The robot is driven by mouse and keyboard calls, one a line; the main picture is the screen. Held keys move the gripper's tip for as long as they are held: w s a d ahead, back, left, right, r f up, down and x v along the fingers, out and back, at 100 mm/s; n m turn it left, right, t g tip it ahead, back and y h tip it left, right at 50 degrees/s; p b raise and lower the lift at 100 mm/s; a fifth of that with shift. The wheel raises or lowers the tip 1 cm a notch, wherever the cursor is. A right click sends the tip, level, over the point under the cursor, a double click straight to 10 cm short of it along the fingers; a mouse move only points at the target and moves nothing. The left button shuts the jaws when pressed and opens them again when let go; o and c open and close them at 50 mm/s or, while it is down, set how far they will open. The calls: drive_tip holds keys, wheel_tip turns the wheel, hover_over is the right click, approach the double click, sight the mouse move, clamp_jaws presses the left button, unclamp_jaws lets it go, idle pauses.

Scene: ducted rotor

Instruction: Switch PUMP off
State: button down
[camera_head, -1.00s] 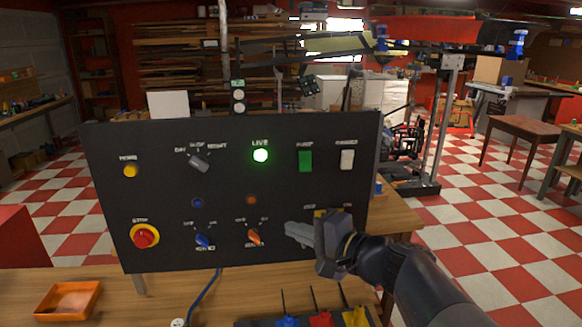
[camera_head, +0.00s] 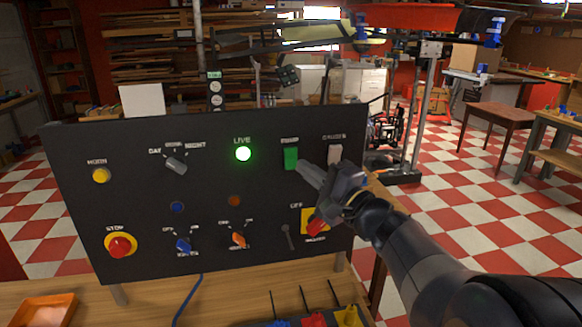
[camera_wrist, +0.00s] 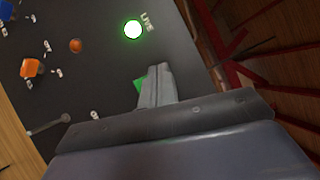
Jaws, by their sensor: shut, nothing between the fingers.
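The PUMP switch (camera_head: 291,158) is a green rocker at the upper right of the black panel (camera_head: 130,215), under a label reading PUMP. My gripper (camera_head: 303,168) is shut and empty, its tip just below and right of the green rocker in the head view. In the wrist view the shut fingers (camera_wrist: 153,75) cover most of the green rocker (camera_wrist: 138,84), and only a green edge shows. I cannot tell whether the tip touches it. The green LIVE lamp (camera_head: 243,153) is lit to its left.
A red and yellow rotary switch (camera_head: 315,222) sits below my gripper. A red STOP button (camera_head: 120,245), a yellow button (camera_head: 101,175) and several knobs are elsewhere on the panel. An orange tray (camera_head: 45,308) lies on the bench.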

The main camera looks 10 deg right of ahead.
drive_tip(key=b, duration=0.1)
approach(287, 162)
wheel_tip(287, 162, up, 2)
drive_tip(key=w+a, duration=0.3)
drive_tip(key=shift+w+b, duration=0.45)
drive_tip(key=shift+b, duration=0.1)
drive_tip(key=shift+w+f+b, duration=0.15)
drive_tip(key=shift+f+b, duration=0.1)
drive_tip(key=shift+b, duration=0.05)
idle(1.2)
drive_tip(key=shift+w+b, duration=0.25)
drive_tip(key=shift+b, duration=0.1)
drive_tip(key=shift+w+f+b, duration=0.15)
drive_tip(key=shift+w+b, duration=0.2)
drive_tip(key=shift+w, duration=0.05)
idle(0.7)
drive_tip(key=shift+s, duration=0.1)
